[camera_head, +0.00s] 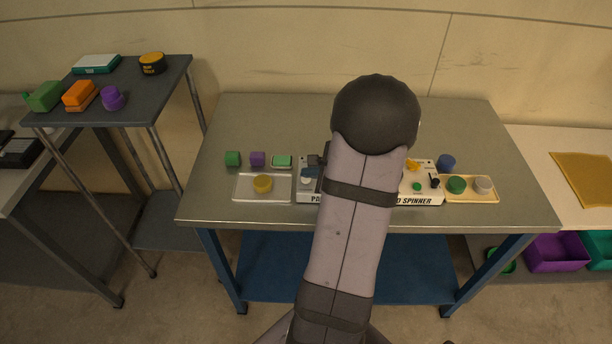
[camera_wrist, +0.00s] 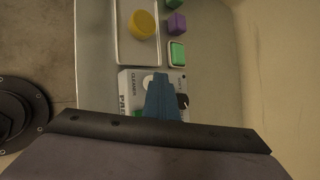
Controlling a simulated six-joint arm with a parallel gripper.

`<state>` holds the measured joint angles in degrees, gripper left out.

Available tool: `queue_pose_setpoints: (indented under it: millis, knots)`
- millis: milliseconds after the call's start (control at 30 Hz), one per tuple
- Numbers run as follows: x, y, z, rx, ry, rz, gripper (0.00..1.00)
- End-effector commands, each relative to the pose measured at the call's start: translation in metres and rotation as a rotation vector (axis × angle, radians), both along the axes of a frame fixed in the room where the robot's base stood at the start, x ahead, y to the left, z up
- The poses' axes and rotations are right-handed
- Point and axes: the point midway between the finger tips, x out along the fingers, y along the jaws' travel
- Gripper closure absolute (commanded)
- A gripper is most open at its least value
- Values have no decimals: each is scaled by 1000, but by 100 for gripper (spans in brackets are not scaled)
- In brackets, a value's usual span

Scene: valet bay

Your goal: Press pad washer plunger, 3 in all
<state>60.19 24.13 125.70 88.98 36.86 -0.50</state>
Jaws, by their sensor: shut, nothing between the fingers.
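The white pad washer (camera_head: 307,196) stands on the bench, its right part hidden by my arm in the head view. In the wrist view the washer (camera_wrist: 128,92) shows lettering reading "CLEANER", a white round part (camera_wrist: 148,81) and a dark knob (camera_wrist: 182,101). Which part is the plunger I cannot tell for sure. My gripper (camera_wrist: 161,80) shows there as narrow blue fingers, shut and empty, over the washer beside the white part. Contact cannot be told. A green part shows partly beside the fingers.
Left of the washer is a clear tray (camera_head: 246,195) with a yellow round pad (camera_head: 262,183). Behind are a green piece (camera_head: 233,158), a purple piece (camera_head: 257,158) and a green block (camera_head: 282,161). The pad spinner (camera_head: 420,196) and a cream tray (camera_head: 468,197) are to the right.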

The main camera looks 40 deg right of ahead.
Motion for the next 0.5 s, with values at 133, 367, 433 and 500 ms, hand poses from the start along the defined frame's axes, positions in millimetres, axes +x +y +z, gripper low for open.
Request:
queue_pose_setpoints:
  millis: [133,367,433,500]
  knots:
    - [0,0,9,1,2,1,100]
    - [0,0,17,1,1,1,100]
    - [0,0,17,1,1,1,100]
    - [0,0,17,1,1,1,100]
